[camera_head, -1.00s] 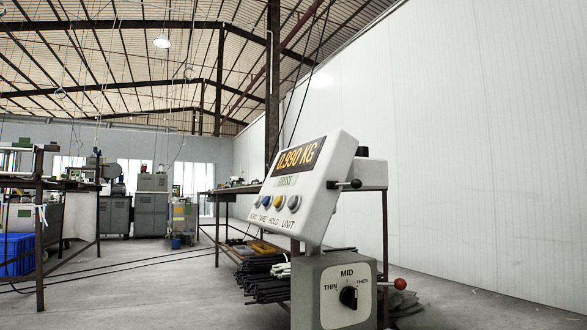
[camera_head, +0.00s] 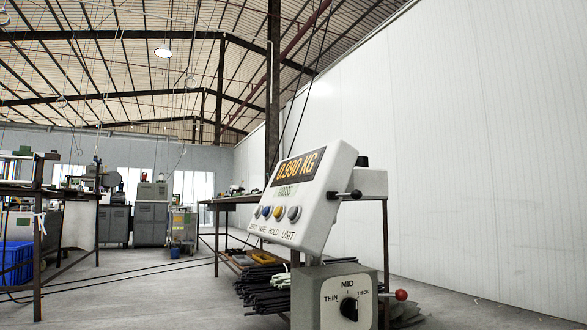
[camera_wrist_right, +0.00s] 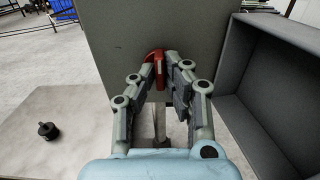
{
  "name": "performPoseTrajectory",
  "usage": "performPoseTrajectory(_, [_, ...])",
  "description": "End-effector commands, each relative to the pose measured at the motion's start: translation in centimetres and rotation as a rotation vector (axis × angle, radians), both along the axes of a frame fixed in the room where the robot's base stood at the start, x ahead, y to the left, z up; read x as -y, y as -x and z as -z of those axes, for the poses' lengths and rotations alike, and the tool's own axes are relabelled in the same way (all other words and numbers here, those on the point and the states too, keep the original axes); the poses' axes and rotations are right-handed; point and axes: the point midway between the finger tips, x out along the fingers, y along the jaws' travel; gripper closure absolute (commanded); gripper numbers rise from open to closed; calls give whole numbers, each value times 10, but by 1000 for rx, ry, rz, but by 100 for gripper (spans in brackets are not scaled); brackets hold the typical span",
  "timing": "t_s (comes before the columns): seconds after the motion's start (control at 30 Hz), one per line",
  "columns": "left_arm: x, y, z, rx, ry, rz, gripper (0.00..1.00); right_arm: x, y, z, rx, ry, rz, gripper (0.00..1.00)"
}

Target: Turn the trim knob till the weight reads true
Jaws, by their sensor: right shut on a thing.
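The scale's display head (camera_head: 300,205) stands tilted at centre right in the head view. Its lit readout (camera_head: 299,167) shows 0.990 KG, with GROSS below it. In the right wrist view, a red knob (camera_wrist_right: 154,58) sits on the face of a grey housing (camera_wrist_right: 125,30). My right gripper (camera_wrist_right: 160,72) is shut on this red knob, its fingers on either side and hiding part of it. A small dark weight (camera_wrist_right: 48,130) stands on a pale plate (camera_wrist_right: 40,155) at the left. My left gripper is in neither view.
Below the display is a box with a black THIN/MID/THICK selector (camera_head: 349,308). A red ball-ended lever (camera_head: 401,295) is at its right. A dark open bin (camera_wrist_right: 275,90) stands close right of my gripper. Black rods (camera_head: 265,285) lie on a low rack.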

Motion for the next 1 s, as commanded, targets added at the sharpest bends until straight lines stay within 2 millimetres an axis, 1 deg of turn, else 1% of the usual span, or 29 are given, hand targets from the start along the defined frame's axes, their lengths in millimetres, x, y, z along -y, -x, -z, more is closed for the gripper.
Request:
performPoseTrajectory(0.07, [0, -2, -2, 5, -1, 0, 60, 0, 0, 0, -5, -12, 0, 100])
performPoseTrajectory(0.3, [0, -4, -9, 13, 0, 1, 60, 0, 0, -1, -57, -158, 0, 100])
performPoseTrajectory(0.57, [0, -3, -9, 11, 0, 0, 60, 0, 0, 1, -62, -167, 0, 100])
performPoseTrajectory(0.8, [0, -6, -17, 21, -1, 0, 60, 0, 0, -1, -112, -305, 0, 100])
performPoseTrajectory(1.0, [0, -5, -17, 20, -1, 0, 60, 0, 0, 1, -121, -331, 0, 100])
